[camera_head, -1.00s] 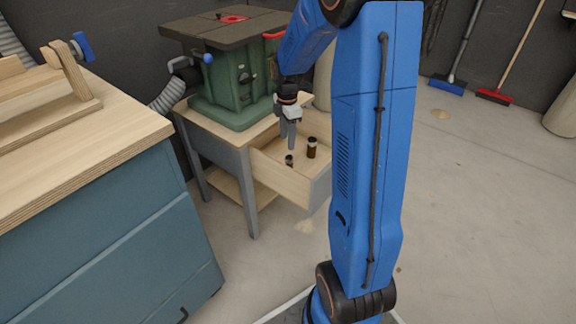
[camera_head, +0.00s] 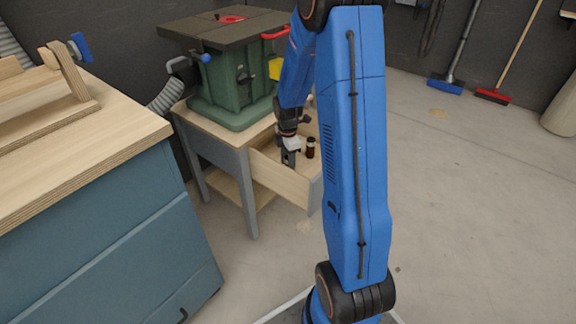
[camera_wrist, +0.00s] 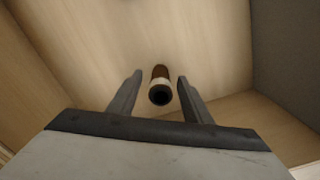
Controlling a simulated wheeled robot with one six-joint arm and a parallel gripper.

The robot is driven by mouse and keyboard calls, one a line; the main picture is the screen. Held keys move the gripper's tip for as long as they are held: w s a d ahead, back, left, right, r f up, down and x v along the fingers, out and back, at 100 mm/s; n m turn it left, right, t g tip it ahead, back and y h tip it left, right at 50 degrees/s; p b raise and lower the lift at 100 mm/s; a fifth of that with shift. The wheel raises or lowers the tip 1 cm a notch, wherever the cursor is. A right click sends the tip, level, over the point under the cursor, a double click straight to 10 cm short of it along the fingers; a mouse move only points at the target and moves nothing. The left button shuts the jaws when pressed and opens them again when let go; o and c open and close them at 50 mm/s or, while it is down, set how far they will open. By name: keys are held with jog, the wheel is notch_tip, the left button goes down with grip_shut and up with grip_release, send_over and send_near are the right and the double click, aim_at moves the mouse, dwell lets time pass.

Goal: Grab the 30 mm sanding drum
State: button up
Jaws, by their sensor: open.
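My gripper (camera_head: 289,160) reaches down into the open drawer (camera_head: 276,182) under the green machine. In the wrist view my gripper (camera_wrist: 160,77) is open, with one finger on each side of a small brown sanding drum (camera_wrist: 160,86). The drum has a pale band and a dark round end facing the camera; no contact with the fingers shows. A second, taller dark brown drum (camera_head: 311,149) with a pale top stands just right of the gripper in the head view. The smaller drum is hidden behind the gripper there. No size marking is legible on either drum.
Drawer walls (camera_wrist: 226,125) rise close around the gripper. The green machine (camera_head: 232,85) stands on the cabinet above the drawer. A blue workbench (camera_head: 95,225) is at the left. Open concrete floor lies to the right.

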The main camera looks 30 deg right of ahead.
jog(key=shift+f, duration=0.45)
grip_shut()
jog(key=shift+r, duration=0.1)
